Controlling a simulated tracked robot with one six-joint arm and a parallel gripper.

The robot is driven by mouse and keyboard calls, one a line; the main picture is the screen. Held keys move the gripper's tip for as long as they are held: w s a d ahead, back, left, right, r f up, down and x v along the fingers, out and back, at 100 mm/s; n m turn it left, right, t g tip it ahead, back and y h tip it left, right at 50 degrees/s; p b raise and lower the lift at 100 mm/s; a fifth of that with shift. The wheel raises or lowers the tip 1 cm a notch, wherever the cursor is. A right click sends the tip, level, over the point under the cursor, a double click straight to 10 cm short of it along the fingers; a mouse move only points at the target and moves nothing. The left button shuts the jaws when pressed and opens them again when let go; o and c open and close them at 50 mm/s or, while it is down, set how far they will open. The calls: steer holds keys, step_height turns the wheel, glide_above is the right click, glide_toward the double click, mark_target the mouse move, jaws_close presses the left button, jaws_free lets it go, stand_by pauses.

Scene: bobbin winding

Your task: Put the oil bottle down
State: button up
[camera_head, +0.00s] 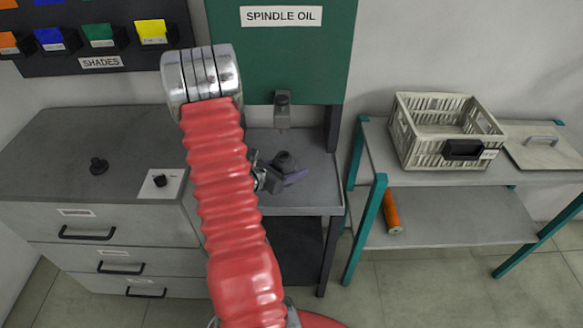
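A small dark object with a cone-shaped top, which looks like the oil bottle (285,160), is on or just above the grey bench top below the tap (282,108) of the green spindle oil tank (280,62). My gripper (280,177) is right at the bottle, coming from the left, partly hidden behind my red arm. A bluish-purple piece shows at the bottle's lower right. I cannot tell whether the fingers are closed around the bottle or only beside it, nor whether its base touches the bench.
The grey bench (315,190) has bare room right of the bottle. A drawer cabinet (60,150) with a dark knob-like piece (98,166) stands left. A shelf unit (450,230) at right bears a crate (420,150), a lid-like panel (545,150) and an orange roll (391,212).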

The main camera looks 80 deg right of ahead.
mark_target(284, 168)
steer(key=o, duration=0.4)
steer(key=shift+r, duration=0.1)
steer(key=v, duration=1.2)
steer(key=shift+r, duration=0.1)
stand_by(0.7)
